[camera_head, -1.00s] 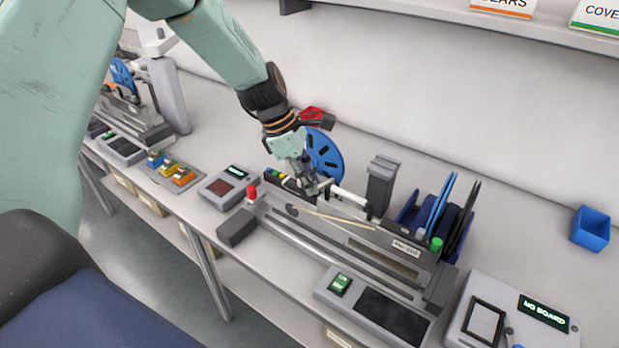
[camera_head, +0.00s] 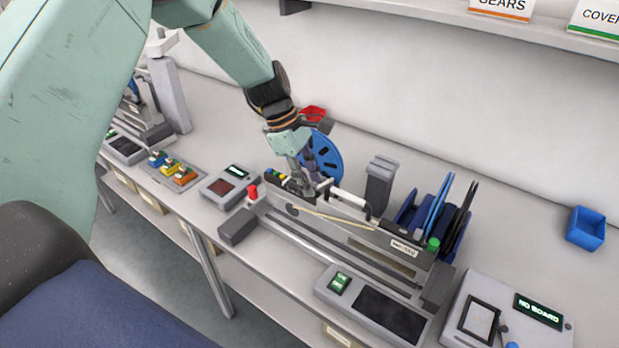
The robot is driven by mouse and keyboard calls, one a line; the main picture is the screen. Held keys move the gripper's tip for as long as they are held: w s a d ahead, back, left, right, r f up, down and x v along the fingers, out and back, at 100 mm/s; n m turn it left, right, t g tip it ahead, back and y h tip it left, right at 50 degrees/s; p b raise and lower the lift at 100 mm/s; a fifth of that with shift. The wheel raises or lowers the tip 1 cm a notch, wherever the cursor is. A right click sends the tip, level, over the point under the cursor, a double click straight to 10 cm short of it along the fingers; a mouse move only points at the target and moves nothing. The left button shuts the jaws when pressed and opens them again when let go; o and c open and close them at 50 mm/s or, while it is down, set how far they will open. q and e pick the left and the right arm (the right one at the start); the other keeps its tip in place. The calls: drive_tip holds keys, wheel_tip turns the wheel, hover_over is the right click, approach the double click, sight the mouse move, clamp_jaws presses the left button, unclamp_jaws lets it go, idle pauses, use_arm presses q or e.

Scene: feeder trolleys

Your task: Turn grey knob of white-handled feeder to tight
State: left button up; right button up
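The feeder (camera_head: 350,232) is a long grey unit on the bench, with a white handle (camera_head: 347,194) along its top. A blue reel (camera_head: 325,160) stands behind its left end. My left gripper (camera_head: 308,188) points down at the top of the feeder's left part, just left of the white handle. Its fingers are small and dark here, and I cannot tell whether they are open or shut. I cannot make out the grey knob; the gripper may cover it. My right gripper is not in view.
A red-topped post (camera_head: 253,194) is at the feeder's left end. A dark grey block (camera_head: 379,184) and a blue rack (camera_head: 420,212) stand behind. A "NO BOARD" device (camera_head: 510,312) is at right, near a blue bin (camera_head: 586,229). Bench between rack and bin is clear.

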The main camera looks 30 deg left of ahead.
use_arm(q)
drive_tip(key=shift+o, duration=0.6)
drive_tip(key=v, duration=1.2)
drive_tip(key=shift+s+d, duration=0.1)
